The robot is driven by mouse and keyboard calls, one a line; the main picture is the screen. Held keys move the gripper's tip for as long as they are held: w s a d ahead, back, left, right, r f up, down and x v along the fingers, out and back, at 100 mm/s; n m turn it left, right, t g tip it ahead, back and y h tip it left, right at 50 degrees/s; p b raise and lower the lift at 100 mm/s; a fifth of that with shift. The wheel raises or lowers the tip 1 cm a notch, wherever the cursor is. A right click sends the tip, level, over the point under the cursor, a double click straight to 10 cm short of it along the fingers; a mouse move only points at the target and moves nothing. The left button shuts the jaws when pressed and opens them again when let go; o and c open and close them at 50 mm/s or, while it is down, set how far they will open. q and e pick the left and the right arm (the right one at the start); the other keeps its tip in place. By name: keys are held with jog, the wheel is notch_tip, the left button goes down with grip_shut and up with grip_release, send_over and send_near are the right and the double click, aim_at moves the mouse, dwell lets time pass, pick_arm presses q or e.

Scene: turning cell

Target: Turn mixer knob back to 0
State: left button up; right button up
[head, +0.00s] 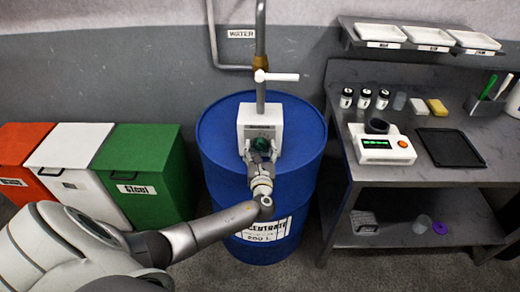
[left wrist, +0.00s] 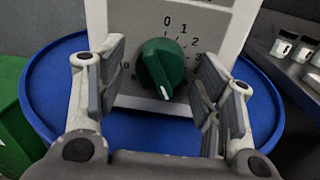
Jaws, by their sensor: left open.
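The mixer knob (left wrist: 162,66) is round and green, on the white mixer box (left wrist: 205,18) with a printed number scale. Its white pointer mark faces down and slightly right, well away from the 0 at the top. In the head view the box (head: 245,122) is mounted on the blue drum, and the knob (head: 262,132) is partly covered by my left gripper (head: 260,148). In the left wrist view my left gripper (left wrist: 159,85) is open, with one finger either side of the knob and gaps between. The lower scale numbers are hidden. My right gripper is out of view.
The blue drum (head: 215,150) stands under a water pipe (head: 261,40) with a white valve handle (head: 277,76). Red, white and green bins (head: 150,165) stand at left. A grey bench (head: 345,100) at right holds a scale (head: 383,148), jars and a black tray (head: 450,148).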

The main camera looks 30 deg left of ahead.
pick_arm(q)
jog(key=c, duration=1)
